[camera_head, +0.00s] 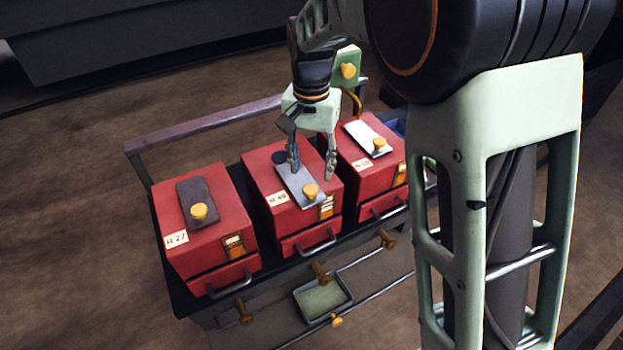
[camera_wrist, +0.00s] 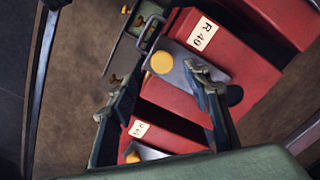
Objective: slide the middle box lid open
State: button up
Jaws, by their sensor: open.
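The middle box (camera_head: 264,182) is red, labelled R 40, and stands between two similar red boxes. Its lid (camera_head: 290,178) is a grey metal plate with a yellow knob (camera_head: 310,190) at the near end. A dark round patch (camera_head: 279,157) shows at the lid's far end. My gripper (camera_head: 312,172) is open above the lid, with its fingers pointing down. In the wrist view, the lid (camera_wrist: 184,70) and knob (camera_wrist: 162,62) show between and beyond the open fingers of my gripper (camera_wrist: 160,82). I cannot tell whether a finger touches the lid.
The left box (camera_head: 215,220) has a dark lid with a knob, and the right box (camera_head: 362,160) a light one. All stand on a dark cart with a rail (camera_head: 205,122) behind. A small tray (camera_head: 323,300) sits below in front. A green block (camera_head: 347,66) stands behind my gripper.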

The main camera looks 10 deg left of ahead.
notch_tip(320, 180, up, 5)
jog(key=shift+r, duration=0.2)
dwell(0.4)
